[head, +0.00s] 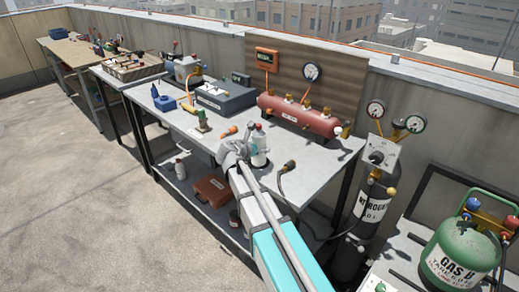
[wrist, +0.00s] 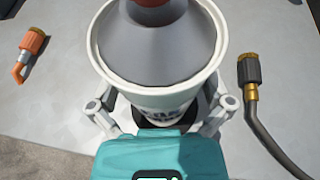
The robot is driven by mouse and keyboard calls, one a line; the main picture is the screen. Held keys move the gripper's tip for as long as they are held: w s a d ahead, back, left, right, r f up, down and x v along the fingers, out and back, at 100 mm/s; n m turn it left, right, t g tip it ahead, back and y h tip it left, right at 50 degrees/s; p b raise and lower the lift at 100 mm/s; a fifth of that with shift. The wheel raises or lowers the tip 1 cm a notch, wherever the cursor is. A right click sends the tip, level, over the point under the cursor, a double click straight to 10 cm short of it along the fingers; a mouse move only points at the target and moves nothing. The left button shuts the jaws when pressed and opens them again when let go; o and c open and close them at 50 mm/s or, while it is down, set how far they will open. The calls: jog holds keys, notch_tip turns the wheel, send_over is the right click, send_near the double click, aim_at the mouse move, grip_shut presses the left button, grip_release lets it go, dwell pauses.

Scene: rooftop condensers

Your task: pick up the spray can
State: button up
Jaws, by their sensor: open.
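The spray can (head: 259,147) stands upright on the metal bench, close to its front edge. In the wrist view the spray can (wrist: 158,47) is large, with a white rim, a grey cone and a red-brown top cut off by the frame edge. My gripper (head: 238,151) is low over the bench at the can. In the wrist view my gripper (wrist: 163,112) is open, with a finger on each side of the can's lower body. The fingertips are partly hidden behind the can, and I cannot tell whether they touch it.
An orange-tipped fitting (wrist: 30,55) lies left of the can, and a black hose with a brass end (wrist: 250,85) lies right. A red manifold tank (head: 298,116) stands behind. A red case (head: 213,188) and a white bottle (head: 180,169) are on the lower shelf.

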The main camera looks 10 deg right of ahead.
dwell(0.4)
jog(key=c, duration=1.1)
jog(key=shift+r, duration=0.15)
jog(key=shift+c, duration=0.2)
notch_tip(320, 180, up, 3)
jog(key=p, duration=0.3)
jog(key=shift+f, duration=0.2)
jog(key=s+a+r+p, duration=0.8)
jog(key=s+r+p, duration=0.2)
jog(key=s, duration=0.1)
jog(key=shift+s, duration=0.25)
